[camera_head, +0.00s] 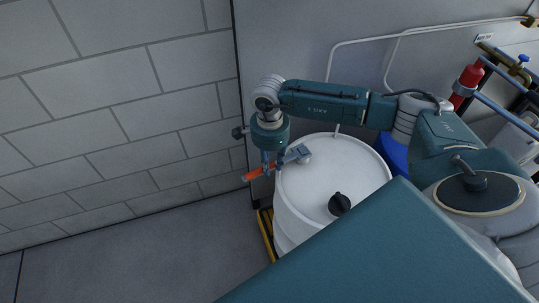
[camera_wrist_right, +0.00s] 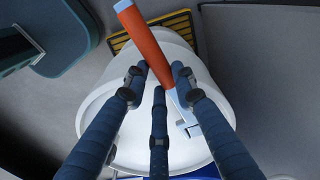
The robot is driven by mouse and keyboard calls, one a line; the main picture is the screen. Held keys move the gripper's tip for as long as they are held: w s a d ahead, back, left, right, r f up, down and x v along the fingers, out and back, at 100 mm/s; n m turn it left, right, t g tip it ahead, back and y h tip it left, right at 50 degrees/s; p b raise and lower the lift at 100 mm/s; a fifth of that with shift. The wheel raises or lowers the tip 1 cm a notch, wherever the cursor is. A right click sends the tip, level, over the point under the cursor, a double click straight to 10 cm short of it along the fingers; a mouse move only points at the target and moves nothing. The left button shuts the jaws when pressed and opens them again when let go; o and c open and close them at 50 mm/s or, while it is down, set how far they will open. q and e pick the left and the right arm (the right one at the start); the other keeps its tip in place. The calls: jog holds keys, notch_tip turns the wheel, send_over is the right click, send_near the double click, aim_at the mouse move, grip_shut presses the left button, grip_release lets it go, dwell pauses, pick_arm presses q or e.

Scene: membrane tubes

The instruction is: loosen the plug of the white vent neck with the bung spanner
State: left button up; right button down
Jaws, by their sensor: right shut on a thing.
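The bung spanner has an orange handle (camera_head: 258,173) and a grey-blue metal head (camera_head: 296,154). My right gripper (camera_head: 266,163) is shut on the spanner beside the white drum's left rim, with the head reaching over the drum lid. In the right wrist view the orange handle (camera_wrist_right: 144,42) slants between my blue fingers. The spanner head (camera_wrist_right: 186,122) is over the lid, beyond the fingers. A small pale fitting, perhaps the white vent neck, shows at the head's end (camera_head: 305,159). Its plug is mostly hidden, and I cannot tell whether the head sits on it. My left gripper is out of view.
The white drum (camera_head: 315,184) has a black knob-like fitting (camera_head: 340,205) on its lid. It stands by a yellow-and-black platform edge (camera_head: 266,233). The floor at left is clear.

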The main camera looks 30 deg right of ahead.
jog(key=shift+s+d+n, duration=0.15)
jog(key=shift+s+n, duration=0.35)
jog(key=shift+s, duration=0.1)
jog(key=shift+s+d+n+b, duration=0.15)
jog(key=shift+s+n+b, duration=0.15)
jog(key=shift+s+n, duration=0.45)
jog(key=shift+s+d+n+b, duration=0.15)
jog(key=shift+s+n+b, duration=0.05)
jog(key=shift+s+n, duration=0.25)
jog(key=shift+s+d+n+b, duration=0.15)
jog(key=shift+s+n, duration=0.15)
jog(key=shift+s, duration=0.15)
jog(key=shift+s, duration=0.1)
jog(key=shift+s+d+n+b, duration=0.45)
jog(key=shift+s+n, duration=0.2)
jog(key=shift+n, duration=0.15)
